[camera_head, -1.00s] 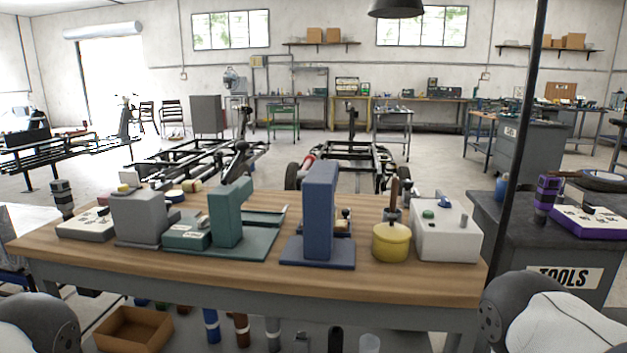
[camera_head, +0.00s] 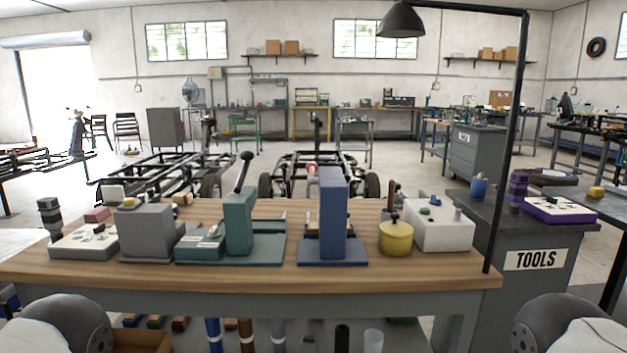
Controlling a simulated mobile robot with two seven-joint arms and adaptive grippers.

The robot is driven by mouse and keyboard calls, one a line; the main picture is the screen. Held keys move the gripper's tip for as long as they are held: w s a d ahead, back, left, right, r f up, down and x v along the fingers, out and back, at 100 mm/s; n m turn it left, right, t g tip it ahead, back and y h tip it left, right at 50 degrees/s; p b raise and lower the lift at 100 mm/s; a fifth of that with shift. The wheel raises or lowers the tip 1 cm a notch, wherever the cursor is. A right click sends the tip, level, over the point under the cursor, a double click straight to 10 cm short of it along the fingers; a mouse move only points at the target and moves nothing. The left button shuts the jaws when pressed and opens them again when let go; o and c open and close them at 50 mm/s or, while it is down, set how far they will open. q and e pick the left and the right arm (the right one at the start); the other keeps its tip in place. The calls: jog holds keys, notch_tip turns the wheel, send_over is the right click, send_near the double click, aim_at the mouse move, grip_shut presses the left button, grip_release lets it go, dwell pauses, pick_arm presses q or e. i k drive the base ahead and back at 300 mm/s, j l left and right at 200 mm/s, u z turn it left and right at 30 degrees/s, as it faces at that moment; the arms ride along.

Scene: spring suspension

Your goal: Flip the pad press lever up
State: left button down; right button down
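A teal press (camera_head: 239,222) stands left of the middle on the wooden workbench (camera_head: 130,275). Its dark lever (camera_head: 243,172) rises from the top, leaning slightly right, with a black knob at its end. A taller blue press (camera_head: 333,215) stands to its right on a blue base; a small dark knob shows beside its column, and the rest behind it is hidden. No label shows which of them is the pad press. Neither of my grippers is in view; only rounded parts of my arms show in the lower corners.
A grey block-shaped device (camera_head: 146,232) and a white control box (camera_head: 84,242) stand at left. A yellow pot (camera_head: 396,237) and a white box with a green button (camera_head: 440,225) stand at right. A black lamp post (camera_head: 508,150) rises at the bench's right end. The front bench strip is clear.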

aim_at(312, 167)
jog(key=i+j+z, duration=0.25)
jog(key=i+j, duration=0.2)
jog(key=j, duration=0.2)
jog(key=i+j+z, duration=0.15)
jog(key=j, duration=0.2)
jog(key=i+j+z, duration=0.1)
jog(key=i+j, duration=0.15)
jog(key=i+j+z, duration=0.15)
jog(key=j, duration=0.35)
